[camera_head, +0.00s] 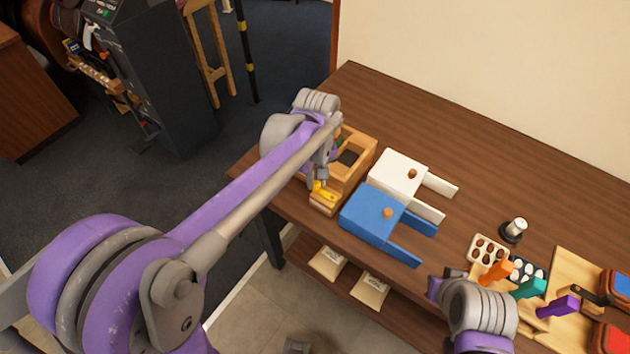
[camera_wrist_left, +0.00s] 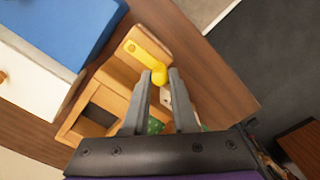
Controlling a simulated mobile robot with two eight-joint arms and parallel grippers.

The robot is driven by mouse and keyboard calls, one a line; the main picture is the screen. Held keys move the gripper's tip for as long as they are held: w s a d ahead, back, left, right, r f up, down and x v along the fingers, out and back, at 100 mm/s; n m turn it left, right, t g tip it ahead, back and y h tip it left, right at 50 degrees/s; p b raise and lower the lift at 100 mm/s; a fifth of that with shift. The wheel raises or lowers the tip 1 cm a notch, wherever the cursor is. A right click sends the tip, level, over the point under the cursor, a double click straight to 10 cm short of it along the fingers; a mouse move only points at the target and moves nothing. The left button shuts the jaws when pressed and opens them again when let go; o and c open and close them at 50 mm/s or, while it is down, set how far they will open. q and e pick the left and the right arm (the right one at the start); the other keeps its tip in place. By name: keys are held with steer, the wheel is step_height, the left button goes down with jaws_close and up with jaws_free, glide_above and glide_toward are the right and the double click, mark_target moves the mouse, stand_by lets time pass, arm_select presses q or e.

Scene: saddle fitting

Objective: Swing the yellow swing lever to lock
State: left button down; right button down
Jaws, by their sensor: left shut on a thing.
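The yellow swing lever (camera_head: 325,194) is on the front end of a wooden box-shaped fixture (camera_head: 362,168). In the left wrist view the lever (camera_wrist_left: 148,49) is a flat yellow arm with a hole at one end and a rounded knob at the other. My left gripper (camera_wrist_left: 160,75) is shut on the knob, with one grey finger on each side. In the head view my left gripper (camera_head: 319,180) reaches down over the fixture and partly hides it. My right gripper (camera_head: 450,276) is over the front of the table, and its fingers are not clear.
Farther right are a white tray with holes (camera_head: 487,249) and several coloured-handled tools. The table's back middle is clear.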

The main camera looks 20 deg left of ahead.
arm_select(q)
steer(key=shift+w+m, duration=0.1)
steer(key=shift+m, duration=0.2)
stand_by(0.4)
steer(key=c, duration=0.7)
jaws_free()
